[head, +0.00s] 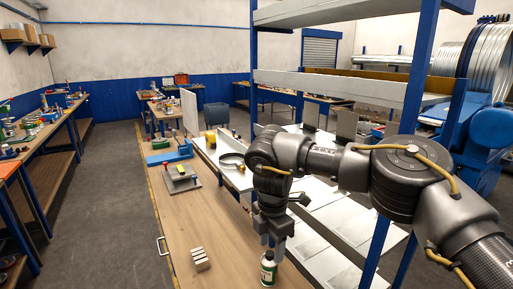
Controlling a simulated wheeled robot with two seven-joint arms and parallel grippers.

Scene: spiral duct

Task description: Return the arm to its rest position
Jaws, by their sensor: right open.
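My right arm reaches in from the right, with its forearm in front of the shelf rack and its wrist turned down. My right gripper (273,241) points down over the right edge of the wooden workbench (222,232) and is open. A small bottle (268,268) with a white-and-green body stands upright just below the fingertips. I cannot tell whether the fingers touch its top. My left gripper is not in view.
Light blocks (200,259) lie left of the bottle. A grey plate fixture (181,178) and a blue vise (170,154) stand farther back. A blue-post shelf rack (424,70) stands close on the right. The bench's middle is mostly clear.

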